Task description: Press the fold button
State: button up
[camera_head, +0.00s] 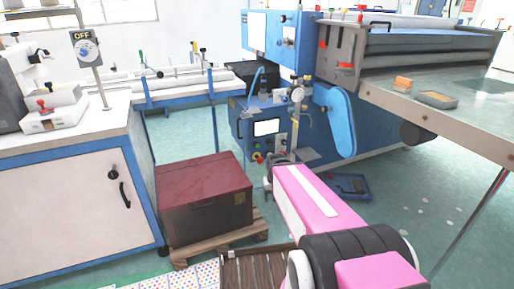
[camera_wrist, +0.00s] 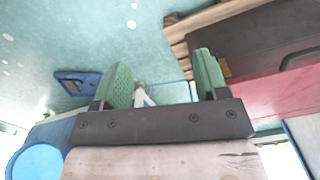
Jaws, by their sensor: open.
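A blue control cabinet (camera_head: 240,125) with a lit white screen (camera_head: 266,127) stands in the middle of the head view. Small red, green and yellow buttons (camera_head: 257,157) sit low on its front; I cannot read which is the fold button. My pink arm reaches toward the cabinet's lower front, and its end hides part of that area. In the wrist view my gripper (camera_wrist: 163,80) shows two green fingers, set apart with nothing held between them. The button panel is not clearly visible in the wrist view.
A dark red chest (camera_head: 205,192) stands on a wooden pallet (camera_head: 222,245) left of my arm. A blue floor tray (camera_head: 347,187) lies to the right, also in the wrist view (camera_wrist: 78,83). A large blue machine with a metal table (camera_head: 450,112) fills the right.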

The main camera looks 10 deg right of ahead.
grip_shut()
dwell(1.8)
